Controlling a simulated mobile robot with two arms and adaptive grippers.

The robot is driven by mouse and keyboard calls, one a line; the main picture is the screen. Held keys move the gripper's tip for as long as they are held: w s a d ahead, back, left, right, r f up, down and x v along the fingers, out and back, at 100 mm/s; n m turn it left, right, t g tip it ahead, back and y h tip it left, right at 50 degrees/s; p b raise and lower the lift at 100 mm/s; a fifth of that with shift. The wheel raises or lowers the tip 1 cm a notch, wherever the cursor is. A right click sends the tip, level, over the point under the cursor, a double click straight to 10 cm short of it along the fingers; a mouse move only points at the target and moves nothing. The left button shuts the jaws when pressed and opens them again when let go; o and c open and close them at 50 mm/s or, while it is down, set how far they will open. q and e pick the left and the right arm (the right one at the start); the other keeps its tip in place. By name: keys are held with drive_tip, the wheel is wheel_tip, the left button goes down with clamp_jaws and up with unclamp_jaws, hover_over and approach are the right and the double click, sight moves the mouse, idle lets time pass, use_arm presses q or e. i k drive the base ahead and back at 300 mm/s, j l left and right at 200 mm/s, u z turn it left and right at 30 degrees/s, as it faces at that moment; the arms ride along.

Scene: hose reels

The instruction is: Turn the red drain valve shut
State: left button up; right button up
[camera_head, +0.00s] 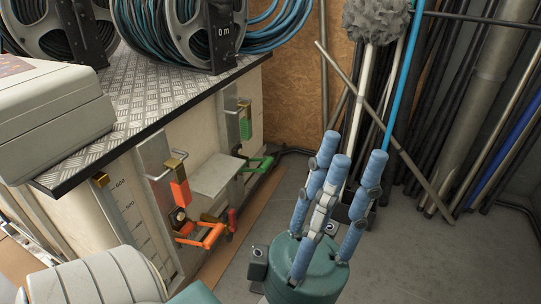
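Low on the side of the cabinet is a valve with an orange-red lever handle (203,236), sticking out sideways toward the aisle. A small red grip (232,219) shows just right of it; I cannot tell whether it is part of the same valve. An orange block-shaped handle (180,192) hangs above on a brass fitting. My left gripper (348,165) has a teal palm and blue padded fingers. The fingers are extended, spread apart and empty, pointing up in the picture. It is right of the valve and apart from it. My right gripper is not in view.
Green handles (262,163) sit farther along the cabinet beside a grey bracket. Hose reels (195,28) and a grey case (50,120) stand on the metal cabinet top (140,100). Poles and pipes (470,100) lean at the right wall. Grey floor right of my gripper is clear.

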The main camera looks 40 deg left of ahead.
sight(232, 215)
drive_tip(key=i+l+u, duration=0.2)
drive_tip(key=i, duration=0.25)
drive_tip(key=i+l+u, duration=0.2)
drive_tip(key=i, duration=0.25)
drive_tip(key=i+l+u, duration=0.1)
drive_tip(key=u, duration=0.35)
drive_tip(key=i+l+u, duration=0.2)
drive_tip(key=u, duration=0.25)
drive_tip(key=i+l+u, duration=0.25)
drive_tip(key=u, duration=0.2)
drive_tip(key=i+l+u, duration=0.1)
drive_tip(key=l+u, duration=0.15)
drive_tip(key=u, duration=0.2)
drive_tip(key=i+l+u, duration=0.1)
drive_tip(key=l+u, duration=0.85)
drive_tip(key=l, duration=0.1)
